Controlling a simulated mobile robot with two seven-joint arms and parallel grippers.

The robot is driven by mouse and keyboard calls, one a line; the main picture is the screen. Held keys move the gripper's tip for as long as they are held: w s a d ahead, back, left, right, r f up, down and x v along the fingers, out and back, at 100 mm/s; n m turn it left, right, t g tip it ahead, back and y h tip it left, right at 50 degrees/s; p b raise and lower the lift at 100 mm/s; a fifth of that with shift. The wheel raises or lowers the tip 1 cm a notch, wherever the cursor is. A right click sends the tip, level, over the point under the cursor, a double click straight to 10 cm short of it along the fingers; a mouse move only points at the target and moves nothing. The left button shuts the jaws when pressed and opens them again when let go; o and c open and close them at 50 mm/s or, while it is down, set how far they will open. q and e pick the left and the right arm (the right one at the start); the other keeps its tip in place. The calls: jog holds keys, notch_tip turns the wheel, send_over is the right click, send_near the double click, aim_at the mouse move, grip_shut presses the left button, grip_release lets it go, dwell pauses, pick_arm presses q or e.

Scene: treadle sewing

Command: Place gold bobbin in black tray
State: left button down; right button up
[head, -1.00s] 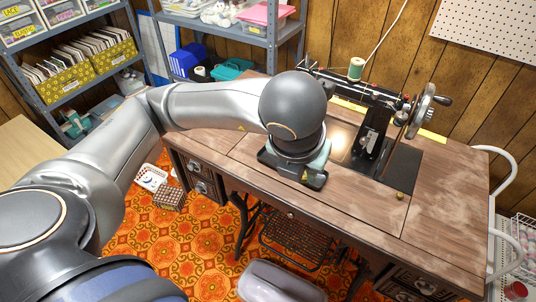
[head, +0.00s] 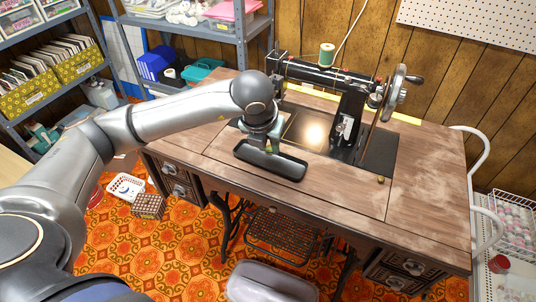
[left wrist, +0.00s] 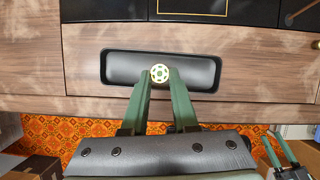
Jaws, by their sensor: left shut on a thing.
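The black tray (head: 290,166) is a shallow, rounded oblong lying on the wooden sewing table, in front of the machine. It also shows in the left wrist view (left wrist: 120,67). My left gripper (head: 268,146) is over the tray in the head view. In the left wrist view its green fingers are shut on the gold bobbin (left wrist: 160,73), a small holed disc seen face-on against the tray's inside. The height of the bobbin above the tray floor is hard to tell. My right gripper (left wrist: 281,147) shows small at the lower right of the left wrist view, its fingers apart and empty.
The black sewing machine (head: 350,112) stands behind and right of the tray, with a green thread spool (head: 326,54) on top. A small gold round thing (head: 380,180) is on the table at the right. The table (head: 430,170) is bare at its right end.

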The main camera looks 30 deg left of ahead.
aim_at(268, 153)
pick_arm(q)
notch_tip(268, 153, down, 4)
jog(key=shift+w+a+r, duration=0.1)
jog(key=shift+a+r, duration=0.05)
jog(key=shift+r, duration=0.1)
jog(key=c, duration=0.7)
grip_release()
jog(key=shift+r, duration=0.15)
jog(key=shift+r, duration=0.3)
jog(key=p+v, duration=0.1)
jog(key=v, duration=1)
jog(key=shift+r, duration=0.1)
